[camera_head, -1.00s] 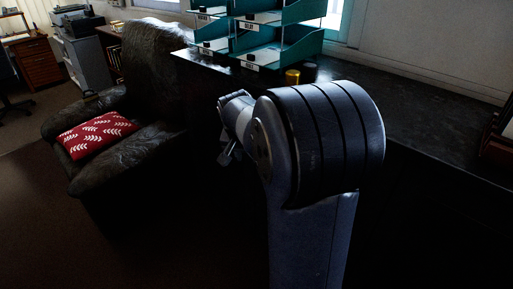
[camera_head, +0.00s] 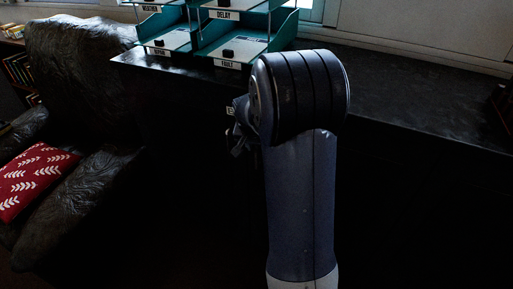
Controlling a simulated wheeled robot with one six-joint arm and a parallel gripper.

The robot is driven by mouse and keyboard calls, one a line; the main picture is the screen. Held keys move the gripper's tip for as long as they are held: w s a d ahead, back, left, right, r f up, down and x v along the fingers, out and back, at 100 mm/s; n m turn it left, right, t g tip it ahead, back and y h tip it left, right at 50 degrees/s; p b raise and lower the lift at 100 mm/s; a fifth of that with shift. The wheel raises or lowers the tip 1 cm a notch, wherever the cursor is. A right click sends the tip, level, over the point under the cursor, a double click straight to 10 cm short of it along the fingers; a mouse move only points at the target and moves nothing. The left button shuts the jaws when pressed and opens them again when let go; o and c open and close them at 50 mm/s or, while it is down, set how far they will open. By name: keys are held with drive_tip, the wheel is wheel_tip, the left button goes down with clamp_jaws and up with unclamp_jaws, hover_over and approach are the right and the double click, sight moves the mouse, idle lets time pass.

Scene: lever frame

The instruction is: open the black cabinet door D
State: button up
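The black cabinet (camera_head: 190,140) is a dark mass below the black top in the middle and right of the view. Its front is so dark that I cannot make out door D, its edges or its handle. My gripper (camera_head: 238,141) shows only in part, to the left of my arm's big rounded joint and in front of the cabinet. The arm hides much of it. I cannot tell whether its fingers are open or shut, or whether they touch the cabinet. A small pale label shows just above the gripper.
Teal trays (camera_head: 225,38) labelled WEATHER, DELAY and FAULT stand on the black top (camera_head: 420,95). A dark leather armchair (camera_head: 75,80) with a red patterned cushion (camera_head: 32,178) stands at the left, close to the cabinet. The dark floor shows little detail.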

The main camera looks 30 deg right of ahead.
drive_tip(key=shift+w+d+f, duration=0.1)
drive_tip(key=shift+w+f, duration=0.05)
drive_tip(key=shift+f, duration=0.4)
clamp_jaws()
